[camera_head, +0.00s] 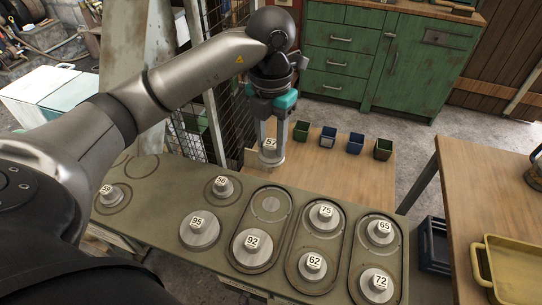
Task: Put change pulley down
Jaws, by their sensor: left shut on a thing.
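My left gripper (271,133) is shut on a grey pulley (270,158) whose label reads 57. It holds the pulley upright near the far edge of the olive-green panel (170,200). The gap between pulley and panel is hard to judge. An empty round seat (271,205) shows just below it in the picture, at the far end of an oval track. Pulley 92 (252,256) sits at the near end of that track. Pulleys 75 (323,222), 62 (313,272), 65 (378,238) and 72 (376,291) fill the two tracks to the right. My right gripper is out of view.
Pulleys 95 (199,237), 56 (221,195) and 59 (110,203) sit at the panel's left. Several small bins (328,136) stand on a wooden surface (335,172) behind. A yellow tray (508,270) lies on a table at right, beside dark crates (434,242).

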